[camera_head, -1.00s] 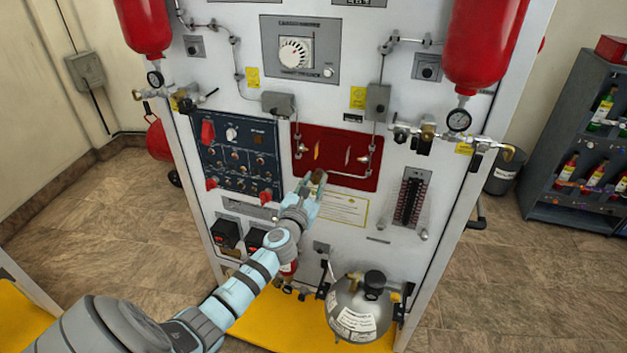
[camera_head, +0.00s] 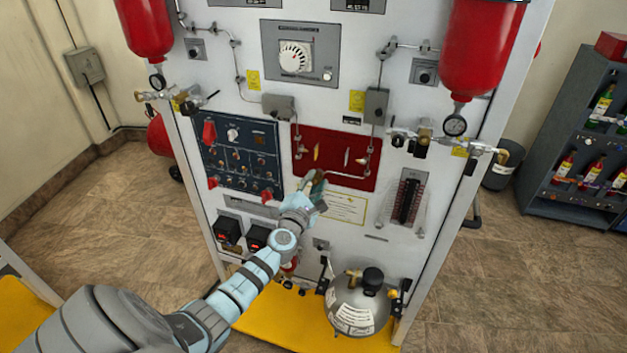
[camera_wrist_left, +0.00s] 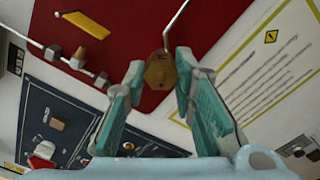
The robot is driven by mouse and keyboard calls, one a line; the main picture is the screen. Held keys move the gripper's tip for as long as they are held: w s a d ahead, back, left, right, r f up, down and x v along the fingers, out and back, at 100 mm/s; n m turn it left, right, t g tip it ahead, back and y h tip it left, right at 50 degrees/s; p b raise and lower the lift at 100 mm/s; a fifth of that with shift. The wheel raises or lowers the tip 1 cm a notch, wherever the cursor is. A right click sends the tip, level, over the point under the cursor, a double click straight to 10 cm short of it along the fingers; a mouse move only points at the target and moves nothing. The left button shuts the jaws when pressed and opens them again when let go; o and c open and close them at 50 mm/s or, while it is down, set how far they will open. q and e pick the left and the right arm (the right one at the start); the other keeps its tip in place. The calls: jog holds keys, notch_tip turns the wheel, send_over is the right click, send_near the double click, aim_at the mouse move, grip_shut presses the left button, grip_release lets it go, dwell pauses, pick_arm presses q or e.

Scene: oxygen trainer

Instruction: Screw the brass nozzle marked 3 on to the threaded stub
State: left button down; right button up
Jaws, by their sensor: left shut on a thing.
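A brass hexagonal nozzle (camera_wrist_left: 160,71) sits between the fingertips of my left gripper (camera_wrist_left: 158,76), which is shut on it. No mark 3 is readable on it. In the head view my left gripper (camera_head: 316,182) is at the lower edge of the red panel (camera_head: 335,178), in front of the board. Small fittings show on the panel's left side (camera_head: 300,151) and right side (camera_head: 363,161); the left ones also show in the wrist view (camera_wrist_left: 78,57). I cannot tell which fitting is the threaded stub, or whether the nozzle touches anything. My right gripper is out of view.
A dark blue switch panel (camera_head: 240,150) lies left of the red panel, and a printed sheet (camera_head: 345,207) lies below it. Red cylinders (camera_head: 484,50) hang at the upper sides. A grey tank (camera_head: 358,305) stands low on the yellow base.

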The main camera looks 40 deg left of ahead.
pick_arm(q)
jog(key=shift+m, duration=0.3)
jog(key=shift+m+p, duration=0.35)
jog(key=shift+m, duration=1.75)
jog(key=c, duration=1.3)
grip_release()
jog(key=shift+c, duration=0.2)
jog(key=s+n, duration=0.1)
jog(key=s+d+n, duration=0.1)
jog(key=s+n, duration=0.1)
jog(key=shift+s+d+n, duration=0.1)
jog(key=shift+s+n, duration=0.05)
jog(key=shift+n, duration=0.15)
